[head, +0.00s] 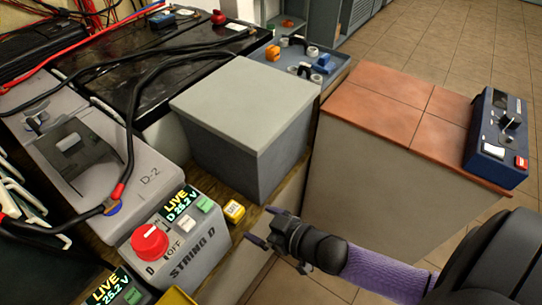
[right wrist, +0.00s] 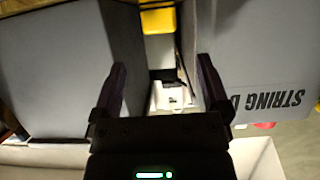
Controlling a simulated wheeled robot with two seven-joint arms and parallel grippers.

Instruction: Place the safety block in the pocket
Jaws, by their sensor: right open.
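A small yellow block (head: 234,212) with dark marking on it, likely the safety block, sits in the gap between the STRING D box (head: 185,245) and the big grey box (head: 245,125). Its lower part shows at the top of the right wrist view (right wrist: 158,18). My right gripper (head: 263,226) is open and empty, close to the block on its near right side, apart from it. In the right wrist view its two fingers (right wrist: 160,78) point towards the gap, with the block ahead between them. I cannot clearly pick out the pocket. My left gripper is not in view.
The STRING D box carries a red knob (head: 150,241) and a LIVE display. Cables loop over the D-2 battery (head: 85,165). A tiled-top counter (head: 390,100) holds a blue meter (head: 497,135) at right. A blue tray (head: 330,72) stands behind. Open floor lies at far right.

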